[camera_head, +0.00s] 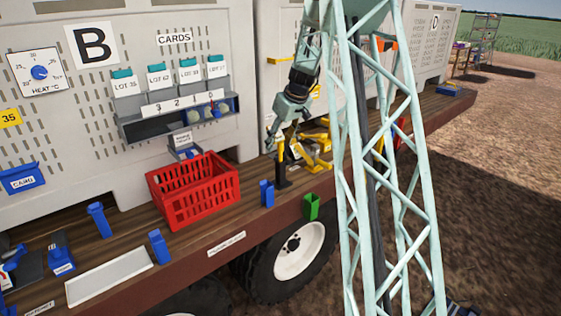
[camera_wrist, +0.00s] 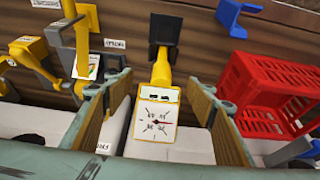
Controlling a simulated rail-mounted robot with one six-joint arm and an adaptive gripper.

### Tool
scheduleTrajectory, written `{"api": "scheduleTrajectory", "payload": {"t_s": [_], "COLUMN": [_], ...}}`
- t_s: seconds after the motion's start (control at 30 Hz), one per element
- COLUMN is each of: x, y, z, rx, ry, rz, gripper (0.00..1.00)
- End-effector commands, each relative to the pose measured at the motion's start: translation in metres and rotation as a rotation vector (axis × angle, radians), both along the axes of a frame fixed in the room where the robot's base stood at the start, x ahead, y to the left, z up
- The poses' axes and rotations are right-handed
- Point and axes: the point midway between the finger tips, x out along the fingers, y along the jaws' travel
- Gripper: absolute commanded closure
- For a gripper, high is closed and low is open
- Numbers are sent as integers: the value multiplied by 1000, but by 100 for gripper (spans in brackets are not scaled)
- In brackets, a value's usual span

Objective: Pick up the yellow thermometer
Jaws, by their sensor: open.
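The stem runs up the picture to a black holder (camera_wrist: 165,30). My gripper (camera_wrist: 160,92) is open, one finger on each side of the dial. Gaps show between the fingers and the thermometer. In the head view my gripper (camera_head: 279,132) is beside the wagon wall, just above a small yellow part on a black stand (camera_head: 283,182). The dial cannot be made out there.
A red basket (camera_head: 162,196) stands left of my gripper in the head view; in the wrist view the basket (camera_wrist: 262,72) is at right. Yellow frames (camera_head: 318,150) are close by on the other side. Blue (camera_head: 266,193) and green (camera_head: 311,207) holders line the deck edge.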

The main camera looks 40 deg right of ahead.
Motion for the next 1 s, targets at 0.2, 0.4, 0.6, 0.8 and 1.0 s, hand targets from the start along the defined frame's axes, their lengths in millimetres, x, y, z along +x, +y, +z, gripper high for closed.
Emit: {"api": "scheduleTrajectory", "payload": {"t_s": [0.2,0.4,0.6,0.8,1.0], "x": [1,1,1,1,1], "y": [0,0,0,0,0], "z": [-4,-4,-4,-4,-4], "rx": [0,0,0,0,0], "ry": [0,0,0,0,0], "rz": [0,0,0,0,0], "gripper": [49,49,49,62,80]}}
